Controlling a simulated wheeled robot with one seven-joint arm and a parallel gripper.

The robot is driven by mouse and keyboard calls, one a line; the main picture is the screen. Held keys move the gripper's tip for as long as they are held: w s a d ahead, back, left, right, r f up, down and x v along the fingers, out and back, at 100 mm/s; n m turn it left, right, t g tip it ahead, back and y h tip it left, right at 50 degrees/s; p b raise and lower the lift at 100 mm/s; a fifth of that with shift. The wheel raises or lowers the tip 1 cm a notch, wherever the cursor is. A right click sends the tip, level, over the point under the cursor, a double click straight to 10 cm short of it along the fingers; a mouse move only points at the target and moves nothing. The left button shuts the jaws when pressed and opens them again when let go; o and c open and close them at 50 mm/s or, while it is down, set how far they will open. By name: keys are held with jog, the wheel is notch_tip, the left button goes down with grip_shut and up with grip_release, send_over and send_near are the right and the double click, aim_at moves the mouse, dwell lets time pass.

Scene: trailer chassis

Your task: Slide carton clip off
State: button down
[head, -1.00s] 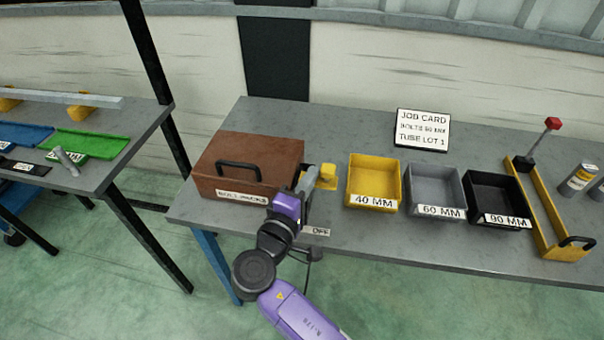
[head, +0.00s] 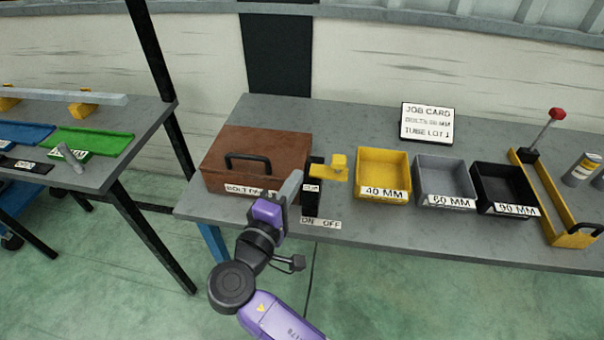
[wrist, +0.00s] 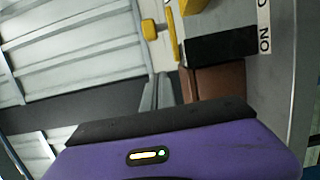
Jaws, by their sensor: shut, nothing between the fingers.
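The brown carton (head: 258,153) sits on the grey bench with a black handle and a white label on its front. Just right of it stands a black upright block (head: 312,190) with a yellow piece (head: 335,170) reaching right from it; I take this to be the clip. A white ON / OFF label (head: 321,223) lies at its front, ON left, OFF right. My gripper (head: 292,186) is shut and empty, in front of the carton's right end and left of the block. In the wrist view, the shut fingers (wrist: 157,92) are beside the black block (wrist: 222,47).
Yellow 40 MM (head: 383,192), grey 60 MM (head: 446,202) and black 90 MM (head: 508,210) bins stand to the right. A job card (head: 427,123) stands behind them. A yellow fixture with a red-knobbed lever (head: 557,114) is farther right. The bench front edge runs close below the label.

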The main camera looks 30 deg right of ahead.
jog(key=shift+b+v, duration=0.35)
jog(key=shift+v, duration=2.25)
